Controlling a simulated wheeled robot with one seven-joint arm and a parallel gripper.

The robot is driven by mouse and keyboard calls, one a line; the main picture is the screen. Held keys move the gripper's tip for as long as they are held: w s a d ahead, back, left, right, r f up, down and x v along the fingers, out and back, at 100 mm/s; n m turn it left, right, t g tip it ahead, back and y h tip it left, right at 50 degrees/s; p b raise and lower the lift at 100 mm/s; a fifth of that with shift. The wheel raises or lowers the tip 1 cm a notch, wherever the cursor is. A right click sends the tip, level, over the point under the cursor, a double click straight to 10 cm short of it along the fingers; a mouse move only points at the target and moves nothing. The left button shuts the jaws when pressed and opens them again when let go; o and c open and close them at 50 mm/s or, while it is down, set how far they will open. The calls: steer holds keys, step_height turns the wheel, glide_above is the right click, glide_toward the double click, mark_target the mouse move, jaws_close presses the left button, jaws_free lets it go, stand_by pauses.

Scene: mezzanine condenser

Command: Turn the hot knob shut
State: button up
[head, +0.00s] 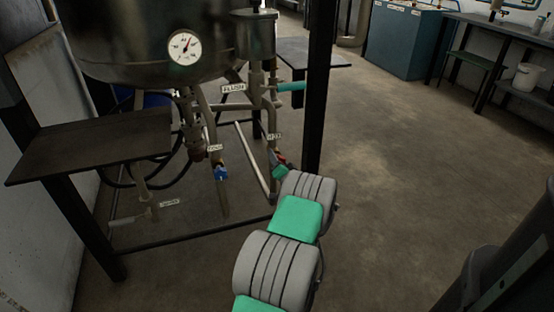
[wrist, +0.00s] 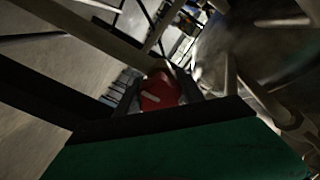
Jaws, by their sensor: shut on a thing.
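The hot knob is red and shows in the wrist view (wrist: 158,94), with a pale line across its face that runs roughly sideways, slightly tilted. My gripper (wrist: 162,88) has its dark fingers on both sides of the knob and is shut on it. In the head view, a small bit of the red knob (head: 279,156) shows at the end of my arm, under a small white tag (head: 274,136). My arm and gripper hide most of the knob there.
A blue knob (head: 221,173) sits on a pipe to the left, under its own tag. A teal handle (head: 291,87) sticks out near the flush label (head: 233,88). The steel vessel (head: 140,40) hangs above. Floor at right is clear.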

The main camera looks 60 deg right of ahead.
steer(key=o, duration=1.4)
steer(key=shift+c, duration=0.2)
steer(key=p+v, duration=0.1)
steer(key=v, duration=0.6)
steer(key=shift+s+a, duration=0.3)
